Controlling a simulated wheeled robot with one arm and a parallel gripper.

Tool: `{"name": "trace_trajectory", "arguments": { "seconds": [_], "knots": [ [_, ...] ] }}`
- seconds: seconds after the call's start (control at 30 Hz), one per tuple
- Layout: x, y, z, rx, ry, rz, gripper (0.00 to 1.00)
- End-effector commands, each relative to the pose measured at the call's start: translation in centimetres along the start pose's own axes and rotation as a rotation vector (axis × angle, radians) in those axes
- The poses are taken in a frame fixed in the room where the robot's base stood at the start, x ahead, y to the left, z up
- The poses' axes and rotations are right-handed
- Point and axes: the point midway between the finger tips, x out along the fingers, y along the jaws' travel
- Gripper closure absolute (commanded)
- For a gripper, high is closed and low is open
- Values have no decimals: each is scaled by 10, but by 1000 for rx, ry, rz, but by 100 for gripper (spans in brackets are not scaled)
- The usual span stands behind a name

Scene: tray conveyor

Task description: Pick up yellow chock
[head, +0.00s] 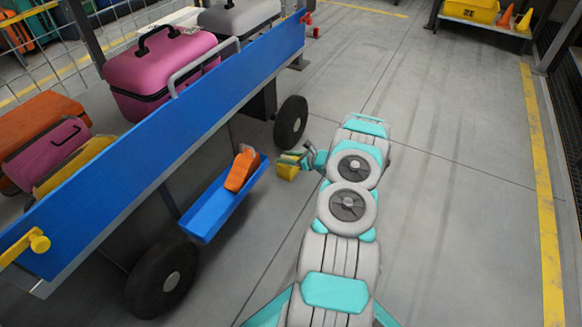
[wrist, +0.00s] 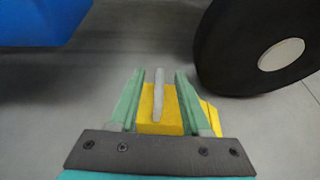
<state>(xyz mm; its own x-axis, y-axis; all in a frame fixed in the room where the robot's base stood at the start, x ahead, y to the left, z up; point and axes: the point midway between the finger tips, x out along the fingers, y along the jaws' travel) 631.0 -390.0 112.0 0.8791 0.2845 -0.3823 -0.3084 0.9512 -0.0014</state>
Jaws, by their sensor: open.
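The yellow chock (head: 287,173) is on the floor beside the cart's far wheel. In the wrist view the yellow chock (wrist: 149,122) has a grey upright bar on it and lies between my two green fingers. A yellow part also shows to the right of the right finger. My gripper (head: 291,157) is open around the chock, and in the wrist view my gripper (wrist: 160,78) has a finger on each side of the grey bar. I see small gaps between the bar and the fingers.
The blue-sided cart (head: 180,125) carries several bags and cases. Its black wheel (head: 291,123) stands close to my gripper, at right in the wrist view. A blue tray (head: 205,224) holds an orange chock (head: 241,170). Open floor lies right, up to a yellow line (head: 548,235).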

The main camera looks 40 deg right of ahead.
Motion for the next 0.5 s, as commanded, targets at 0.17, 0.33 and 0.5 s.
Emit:
{"name": "trace_trajectory", "arguments": {
  "seconds": [0.17,0.33,0.5],
  "knots": [
    [0,0,0,0,0,0,67],
    [0,0,0,1,0,1,86],
    [0,0,0,1,0,1,100]
  ]
}}
